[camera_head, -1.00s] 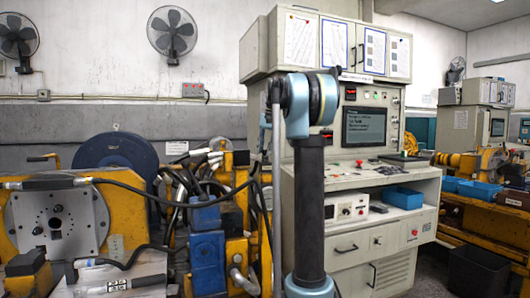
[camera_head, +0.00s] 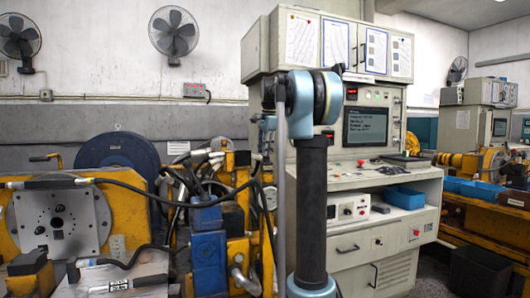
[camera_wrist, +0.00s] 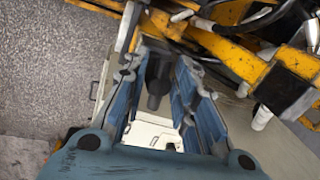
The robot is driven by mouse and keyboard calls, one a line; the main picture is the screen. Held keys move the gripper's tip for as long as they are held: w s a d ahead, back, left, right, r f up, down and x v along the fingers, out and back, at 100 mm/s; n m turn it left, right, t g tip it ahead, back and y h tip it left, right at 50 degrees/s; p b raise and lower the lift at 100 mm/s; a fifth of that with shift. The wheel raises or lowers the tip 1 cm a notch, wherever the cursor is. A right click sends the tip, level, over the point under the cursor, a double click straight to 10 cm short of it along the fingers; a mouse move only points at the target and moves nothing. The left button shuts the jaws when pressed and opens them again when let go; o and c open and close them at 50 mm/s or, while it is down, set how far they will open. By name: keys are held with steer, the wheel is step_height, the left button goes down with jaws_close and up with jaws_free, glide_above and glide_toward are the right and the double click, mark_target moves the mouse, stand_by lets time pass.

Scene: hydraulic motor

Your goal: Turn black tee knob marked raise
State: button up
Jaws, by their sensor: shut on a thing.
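In the wrist view, my gripper (camera_wrist: 158,66) has its two blue fingers on either side of a dark, post-like thing, the black tee knob (camera_wrist: 155,82) as far as I can tell. The fingers are shut on it. Its crossbar and any "raise" marking cannot be made out. In the head view, my own arm stands in front of the grey control cabinet, and neither my gripper nor the knob can be made out there.
The grey control cabinet (camera_head: 345,185) has a screen (camera_head: 366,126) and a blue bin (camera_head: 405,198) on its ledge. Yellow machinery with black hoses (camera_head: 130,190) fills the left. In the wrist view, yellow frames and hoses (camera_wrist: 235,45) lie close at upper right; bare floor (camera_wrist: 45,80) shows at left.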

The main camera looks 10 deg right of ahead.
steer(key=shift+a+m, duration=0.1)
steer(key=shift+m, duration=0.2)
steer(key=o, duration=0.8)
steer(key=shift+o, duration=0.2)
steer(key=shift+r, duration=0.15)
step_height(320, 180, up, 11)
steer(key=s, duration=0.2)
steer(key=shift+d+r, duration=0.2)
steer(key=shift+d, duration=0.15)
steer(key=shift+s, duration=0.1)
